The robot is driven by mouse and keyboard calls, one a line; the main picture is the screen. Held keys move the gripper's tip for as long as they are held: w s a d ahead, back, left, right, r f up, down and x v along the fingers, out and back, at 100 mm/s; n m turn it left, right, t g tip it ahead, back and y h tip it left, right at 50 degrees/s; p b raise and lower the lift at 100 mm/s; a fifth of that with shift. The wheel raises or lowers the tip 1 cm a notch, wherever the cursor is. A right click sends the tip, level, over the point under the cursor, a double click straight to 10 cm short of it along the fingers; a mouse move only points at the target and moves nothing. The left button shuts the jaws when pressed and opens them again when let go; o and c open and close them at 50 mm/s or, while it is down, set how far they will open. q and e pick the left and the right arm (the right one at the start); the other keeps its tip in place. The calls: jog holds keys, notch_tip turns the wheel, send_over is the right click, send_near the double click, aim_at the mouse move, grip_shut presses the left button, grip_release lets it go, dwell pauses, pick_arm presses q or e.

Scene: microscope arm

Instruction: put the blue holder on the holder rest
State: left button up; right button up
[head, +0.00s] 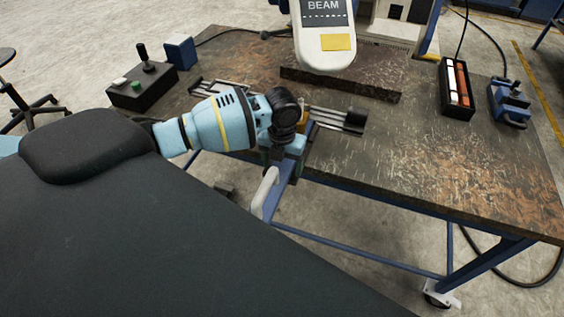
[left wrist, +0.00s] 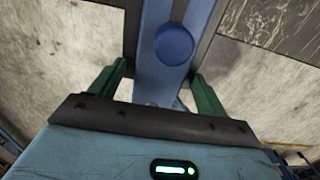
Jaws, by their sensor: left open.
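My left gripper (head: 279,156) is open at the table's front edge, pointing down. Its green fingers (left wrist: 158,75) stand apart on either side of a blue part (left wrist: 152,55) with a round blue knob (left wrist: 173,44); I cannot tell whether they touch it. In the head view a blue piece (head: 284,184) with a pale grey handle (head: 264,192) shows just below the gripper. It may be the blue holder, but the gripper hides its upper end. I cannot clearly pick out the holder rest. My right gripper is not in view.
The worn dark table (head: 420,165) carries a rack of metal rods (head: 335,116) beside the gripper. A BEAM unit (head: 325,40) stands behind. A black control box (head: 142,88) is at left; a black tray (head: 455,90) and blue device (head: 510,104) are at right. The front right is clear.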

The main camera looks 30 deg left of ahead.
pick_arm(q)
jog(key=shift+r, duration=0.15)
jog(key=shift+r, duration=0.3)
notch_tip(320, 180, up, 6)
jog(key=shift+r, duration=0.45)
dwell(0.8)
